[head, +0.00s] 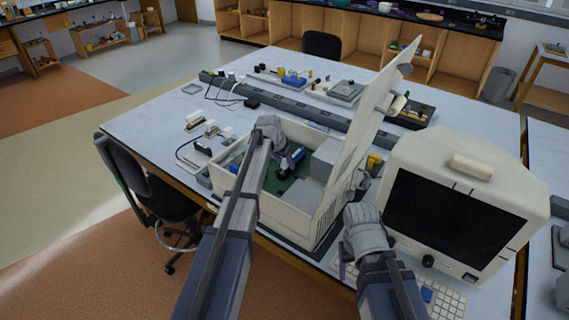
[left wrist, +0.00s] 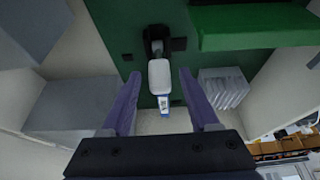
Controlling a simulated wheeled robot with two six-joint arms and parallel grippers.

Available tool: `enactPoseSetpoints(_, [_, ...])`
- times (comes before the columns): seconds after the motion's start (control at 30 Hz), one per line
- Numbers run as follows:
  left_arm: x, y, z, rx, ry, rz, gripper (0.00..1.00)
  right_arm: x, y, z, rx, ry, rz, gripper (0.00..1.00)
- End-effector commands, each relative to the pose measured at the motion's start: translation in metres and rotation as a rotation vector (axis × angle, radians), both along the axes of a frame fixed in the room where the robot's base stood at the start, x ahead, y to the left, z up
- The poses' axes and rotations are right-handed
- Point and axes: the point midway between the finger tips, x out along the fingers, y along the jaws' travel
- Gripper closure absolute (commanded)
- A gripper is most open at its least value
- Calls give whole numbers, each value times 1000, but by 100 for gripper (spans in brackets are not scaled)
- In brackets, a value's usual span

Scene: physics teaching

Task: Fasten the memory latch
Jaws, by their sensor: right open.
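The memory latch (left wrist: 160,76) is a pale lever with a blue-and-white end, set in a black mount on the green board (left wrist: 118,30). It seems to stand up from the board towards the camera, but its exact angle is unclear. My left gripper (left wrist: 160,82) is open, with one purple finger on each side of the latch and gaps showing on both sides.
The case's side panel (head: 362,140) stands raised on its right. Grey blocks (left wrist: 72,103) and a raised green board (left wrist: 250,26) flank the latch inside. A cream monitor (head: 460,205) and keyboard (head: 447,303) are at the right. The table's left end (head: 145,118) is clear.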

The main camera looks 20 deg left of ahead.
Motion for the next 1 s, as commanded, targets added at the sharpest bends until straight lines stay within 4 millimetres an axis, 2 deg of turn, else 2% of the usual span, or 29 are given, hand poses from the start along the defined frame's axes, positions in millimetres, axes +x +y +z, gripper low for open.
enactPoseSetpoints(0.07, [0, 0, 0, 0, 0, 0, 48, 0, 0, 0, 0, 0, 0, 38])
enactPoseSetpoints(0.53, [0, 0, 0, 0, 0, 0, 100, 0, 0, 0, 0, 0, 0, 38])
enactPoseSetpoints(0.8, [1, 0, 0, 1, 4, 0, 100, 0, 0, 1, 0, 0, 0, 38])
enactPoseSetpoints(1.0, [9, -3, 0, 36, 101, -2, 100, 0, 0, 8, 0, 0, 0, 38])
